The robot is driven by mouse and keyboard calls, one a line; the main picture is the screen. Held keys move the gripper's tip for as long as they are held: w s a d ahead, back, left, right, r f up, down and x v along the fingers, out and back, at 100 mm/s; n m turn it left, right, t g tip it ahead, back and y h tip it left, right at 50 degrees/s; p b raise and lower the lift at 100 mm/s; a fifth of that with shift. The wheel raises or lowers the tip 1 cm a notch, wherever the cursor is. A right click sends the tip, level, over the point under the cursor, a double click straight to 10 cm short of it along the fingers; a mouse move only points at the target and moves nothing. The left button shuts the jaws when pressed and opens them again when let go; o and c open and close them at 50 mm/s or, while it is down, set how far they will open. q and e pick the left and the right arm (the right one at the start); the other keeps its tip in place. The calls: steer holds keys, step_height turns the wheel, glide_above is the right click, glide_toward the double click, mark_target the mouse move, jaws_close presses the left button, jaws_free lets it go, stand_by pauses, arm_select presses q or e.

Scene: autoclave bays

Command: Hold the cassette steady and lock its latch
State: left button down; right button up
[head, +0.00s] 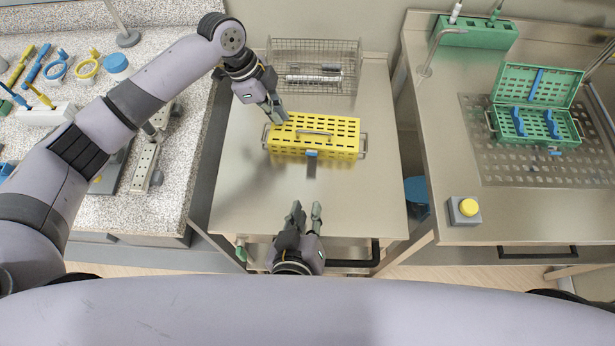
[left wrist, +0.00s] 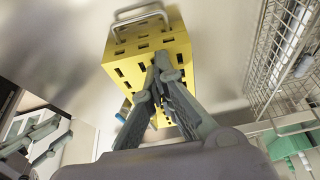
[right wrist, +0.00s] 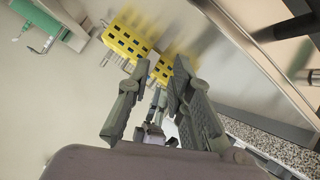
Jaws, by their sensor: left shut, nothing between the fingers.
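The yellow cassette (head: 315,139) sits closed on the steel table, with wire handles at both ends and a blue latch (head: 312,153) on its front side. My left gripper (head: 279,112) is shut and empty at the cassette's back left top corner; I cannot tell if it touches. In the left wrist view its fingertips overlap the yellow cassette (left wrist: 150,55). My right gripper (head: 307,207) is open and empty, in front of the cassette and apart from it. In the right wrist view the cassette (right wrist: 128,42) and blue latch (right wrist: 150,68) lie beyond its fingers.
A wire basket (head: 314,66) with instruments stands behind the cassette. An open green cassette (head: 536,112) and a yellow button box (head: 465,209) are on the right counter. Tools lie on the speckled left counter (head: 195,75). The table is clear around the yellow cassette's front.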

mark_target(312, 155)
arm_select(q)
steer(key=shift+f, duration=0.1)
arm_select(e)
steer(key=n, duration=0.2)
steer(key=n+t, duration=0.1)
steer(key=n, duration=0.1)
steer(key=s+n+t, duration=0.1)
steer(key=n, duration=0.1)
steer(key=shift+s+r, duration=0.1)
steer(key=shift+r, duration=0.15)
steer(key=shift+c, duration=1.3)
steer(key=n, duration=0.3)
steer(key=shift+s+a+r+t, duration=0.1)
steer(key=shift+s+r+t, duration=0.1)
steer(key=shift+s+t, duration=0.15)
jaws_close()
steer(key=w+n, duration=0.1)
steer(key=w, duration=0.3)
steer(key=w+f+n+t, duration=0.1)
steer(key=w, duration=0.3)
steer(key=w+n, duration=0.2)
steer(key=w, duration=0.2)
steer(key=shift+w+d+f+t, duration=0.25)
steer(key=shift+w+f+t, duration=0.1)
steer(key=shift+w+f, duration=0.05)
